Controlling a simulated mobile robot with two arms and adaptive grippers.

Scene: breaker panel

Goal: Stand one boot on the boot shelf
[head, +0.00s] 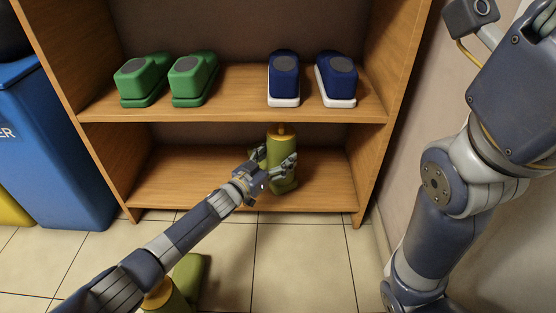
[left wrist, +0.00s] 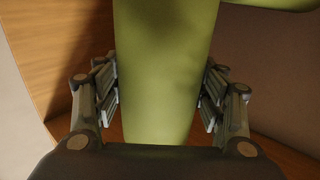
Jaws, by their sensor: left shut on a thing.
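A yellow-green boot (head: 283,150) is upright in the lower bay of the wooden shelf unit (head: 335,197), with an orange-brown top. My left gripper (head: 273,163) is shut on its shaft. In the left wrist view the boot (left wrist: 165,80) fills the space between both fingers (left wrist: 163,97). Its foot is at the lower board; I cannot tell whether it touches. A second yellow-green boot (head: 190,277) is on the tiled floor, partly hidden behind my left forearm. My right arm is at the right; its gripper is out of view.
Green shoes (head: 190,80) and blue shoes (head: 284,77) stand on the upper board, close above the held boot. A blue bin (head: 55,150) stands left of the shelf and a wall is at the right. The lower board is clear left of the boot.

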